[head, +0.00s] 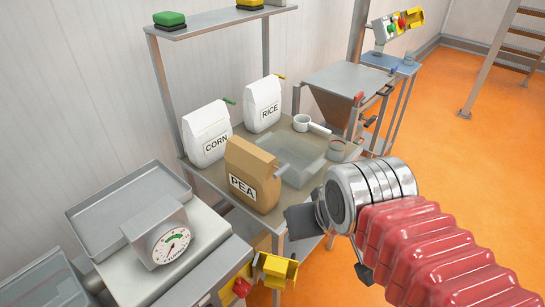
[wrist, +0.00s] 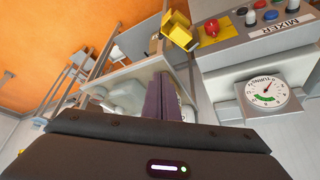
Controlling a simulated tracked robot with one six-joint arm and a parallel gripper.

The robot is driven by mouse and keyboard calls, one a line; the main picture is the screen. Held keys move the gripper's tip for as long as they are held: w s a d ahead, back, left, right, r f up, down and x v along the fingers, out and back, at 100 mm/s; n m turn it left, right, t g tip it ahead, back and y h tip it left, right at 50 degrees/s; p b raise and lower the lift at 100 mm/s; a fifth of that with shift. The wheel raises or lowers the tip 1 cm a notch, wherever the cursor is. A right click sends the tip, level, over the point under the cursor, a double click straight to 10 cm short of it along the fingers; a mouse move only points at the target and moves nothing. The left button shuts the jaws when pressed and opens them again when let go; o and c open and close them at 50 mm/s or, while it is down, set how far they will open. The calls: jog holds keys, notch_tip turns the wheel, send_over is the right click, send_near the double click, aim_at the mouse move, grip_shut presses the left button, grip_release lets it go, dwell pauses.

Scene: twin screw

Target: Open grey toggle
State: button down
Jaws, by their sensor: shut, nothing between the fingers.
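A small grey piece (head: 274,170) sticks out at the upper right of the brown PEA bag (head: 250,180) in the head view. It may be the grey toggle, but I cannot tell for sure, nor whether it is open or shut. My gripper (head: 300,222) is to the right of and below the PEA bag in the head view, apart from the grey piece in the picture. In the wrist view my gripper's dark fingers (wrist: 166,82) are together and hold nothing. I cannot pick out the grey piece in the wrist view.
White CORN (head: 205,138) and RICE (head: 264,106) bags and a clear tray (head: 300,150) share the table. A dial scale (head: 165,240) stands front left. In the wrist view a yellow guard (wrist: 178,30) and red button (wrist: 211,28) sit beside the MIXER panel (wrist: 275,35).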

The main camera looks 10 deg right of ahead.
jog(key=shift+w, duration=0.15)
jog(key=w+d+r+n+y, duration=0.1)
jog(key=w+r+n, duration=0.1)
jog(key=w, duration=0.4)
jog(key=w+d+r+n+y, duration=0.1)
jog(key=w+r+n+y, duration=0.1)
jog(key=w, duration=0.5)
jog(key=w+d+r+n+t+y, duration=0.1)
jog(key=w+d+r+n+y, duration=0.1)
jog(key=w, duration=0.5)
jog(key=shift+r+n, duration=0.3)
jog(key=shift+n, duration=0.3)
jog(key=shift+w+a+f, duration=0.1)
jog(key=shift+w, duration=0.05)
send_over(284, 170)
jog(key=w+a, duration=0.2)
jog(key=f, duration=0.7)
jog(key=shift+s+d+f, duration=0.1)
jog(key=shift+d+f, duration=0.1)
jog(key=shift+f, duration=0.05)
jog(key=shift+s+d+f, duration=0.3)
jog(key=shift+s+f, duration=0.1)
jog(key=shift+f, duration=0.25)
jog(key=shift+s+d+f, duration=0.3)
jog(key=shift+s+f, duration=0.1)
jog(key=shift+f, duration=0.2)
jog(key=shift+s+d+f, duration=0.15)
jog(key=shift+f, duration=0.2)
